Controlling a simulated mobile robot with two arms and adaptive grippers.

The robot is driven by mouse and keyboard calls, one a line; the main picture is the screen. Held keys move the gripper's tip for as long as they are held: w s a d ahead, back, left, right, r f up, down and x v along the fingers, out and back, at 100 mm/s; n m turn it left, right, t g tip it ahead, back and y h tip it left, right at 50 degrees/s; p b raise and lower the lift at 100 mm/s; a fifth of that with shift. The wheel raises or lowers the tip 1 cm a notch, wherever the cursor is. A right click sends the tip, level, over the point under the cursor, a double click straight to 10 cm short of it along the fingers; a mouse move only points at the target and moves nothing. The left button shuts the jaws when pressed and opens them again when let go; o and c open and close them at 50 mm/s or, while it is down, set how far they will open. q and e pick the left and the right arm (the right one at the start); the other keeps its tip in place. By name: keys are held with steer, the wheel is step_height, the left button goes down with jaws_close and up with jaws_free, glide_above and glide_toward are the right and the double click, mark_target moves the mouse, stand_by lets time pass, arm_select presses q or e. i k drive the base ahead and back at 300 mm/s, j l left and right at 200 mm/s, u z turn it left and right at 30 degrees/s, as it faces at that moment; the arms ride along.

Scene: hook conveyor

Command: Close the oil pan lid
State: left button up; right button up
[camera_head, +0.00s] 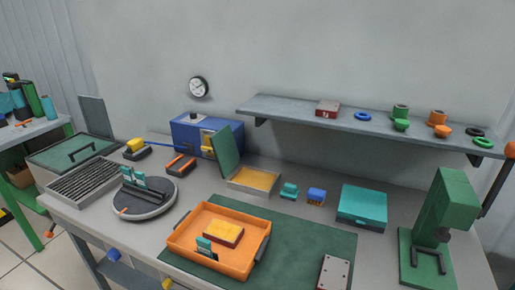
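A shallow pale pan (240,186) with a flat yellow inside stands near the middle back of the bench; it looks like the oil pan. A green panel (225,153), seemingly its lid, stands raised at the pan's left side, tilted slightly. The pan's top is uncovered. The lid's lower edge meets the pan's left side; the hinge itself is too small to make out. Neither of my grippers shows in this view.
A blue machine (193,135) stands close behind the lid. An orange tray (187,248) lies in front, on a green mat (317,240). A grey shelf (290,110) hangs above.

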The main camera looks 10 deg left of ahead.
mark_target(223, 144)
steer(key=i+j+z, duration=0.1)
steer(key=j+z, duration=0.9)
steer(key=j, duration=0.65)
steer(key=k+j+z, duration=0.1)
steer(key=j, duration=0.9)
steer(key=k+j+z, duration=0.15)
steer(key=j, duration=0.3)
steer(key=k+j, duration=0.1)
steer(key=j, duration=0.4)
steer(key=j+z, duration=0.1)
steer(key=j, duration=0.4)
steer(key=k+j, duration=0.35)
steer(key=k+l, duration=0.1)
steer(key=k, duration=0.2)
